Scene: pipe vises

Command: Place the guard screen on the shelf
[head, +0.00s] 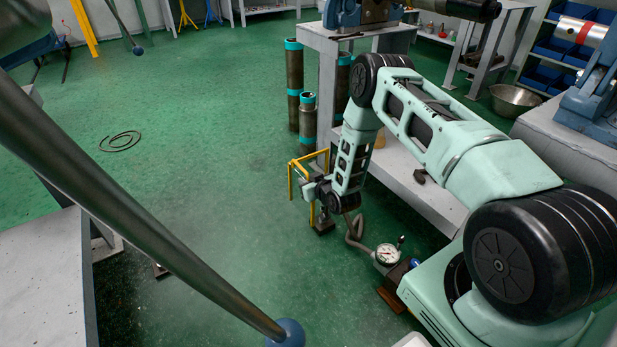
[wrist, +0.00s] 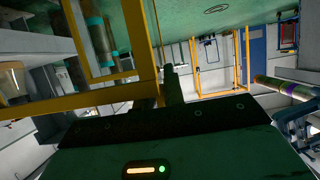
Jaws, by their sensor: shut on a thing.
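The guard screen (head: 291,180) appears as a yellow frame, held upright in front of the bench, above the green floor. My gripper (head: 318,191) is shut on it. In the wrist view the guard screen's yellow bars (wrist: 75,101) fill the left side and pass close by my gripper (wrist: 170,82); the exact grip point is dark. The likely shelf is the grey lower board (head: 415,190) of the bench, right of my gripper. My arm hides part of that board.
Several dark pipes with teal ends (head: 308,125) stand just behind the guard screen by the bench leg. A gauge (head: 388,254) with a hose sits below my arm. A small dark piece (head: 419,176) lies on the board. Open floor (head: 200,170) is to the left.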

